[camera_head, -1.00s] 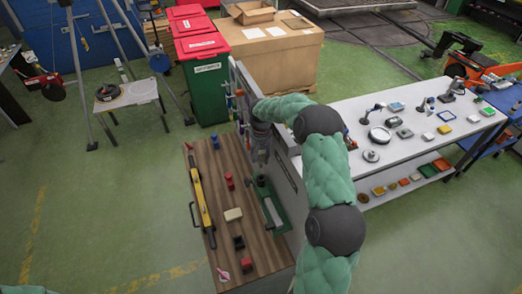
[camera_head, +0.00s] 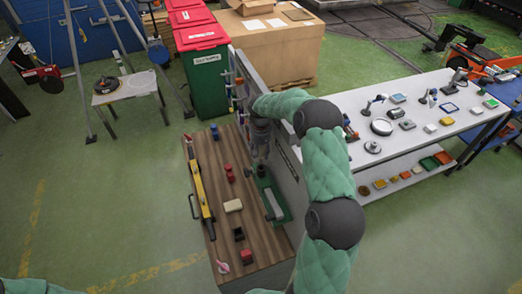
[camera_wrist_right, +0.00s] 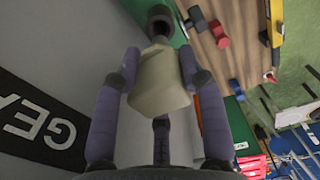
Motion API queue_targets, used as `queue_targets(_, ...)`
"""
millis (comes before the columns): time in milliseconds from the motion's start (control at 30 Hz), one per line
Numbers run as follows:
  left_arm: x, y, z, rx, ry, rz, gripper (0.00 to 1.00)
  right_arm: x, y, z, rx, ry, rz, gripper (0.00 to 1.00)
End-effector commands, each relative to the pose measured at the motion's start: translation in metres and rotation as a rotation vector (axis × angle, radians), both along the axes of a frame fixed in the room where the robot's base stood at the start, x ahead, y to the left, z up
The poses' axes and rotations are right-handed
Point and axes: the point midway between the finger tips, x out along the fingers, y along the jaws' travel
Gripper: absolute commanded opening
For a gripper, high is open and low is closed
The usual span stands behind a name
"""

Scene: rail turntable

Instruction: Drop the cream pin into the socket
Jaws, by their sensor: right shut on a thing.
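My right gripper (camera_head: 261,155) is over the far right part of the wooden bench, beside the grey upright panel. In the right wrist view its fingers (camera_wrist_right: 157,75) are shut on the cream pin (camera_wrist_right: 160,85), a pale tapered piece. Beyond the pin's narrow end is a dark round part (camera_wrist_right: 159,17), apparently the post on the green fixture (camera_head: 273,201); I cannot tell if the pin touches it. The socket's opening is not clear in either view. The pin is hidden by the gripper in the head view. My left gripper is out of view.
The wooden bench (camera_head: 215,165) also holds a yellow level-like tool (camera_head: 201,191), a cream block (camera_head: 233,205), a black block (camera_head: 238,233) and small red pieces. The grey panel (camera_head: 286,165) stands close on the right. A white table (camera_head: 405,150) with small parts is beyond.

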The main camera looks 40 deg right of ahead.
Motion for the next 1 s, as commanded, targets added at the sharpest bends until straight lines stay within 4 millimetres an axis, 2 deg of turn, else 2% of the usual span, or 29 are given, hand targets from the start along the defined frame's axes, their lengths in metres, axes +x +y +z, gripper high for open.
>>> queue_targets(100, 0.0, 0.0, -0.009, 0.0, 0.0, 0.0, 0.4, 0.0, 0.0, -0.012, 0.0, 0.0, 0.0, 0.0)
queue_targets(300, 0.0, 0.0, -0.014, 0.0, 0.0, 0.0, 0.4, 0.0, 0.0, -0.019, 0.0, -0.001, 0.0, 0.0)
queue_targets(1000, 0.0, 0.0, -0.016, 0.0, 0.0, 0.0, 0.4, 0.0, 0.0, -0.02, -0.001, -0.002, 0.0, 0.0)
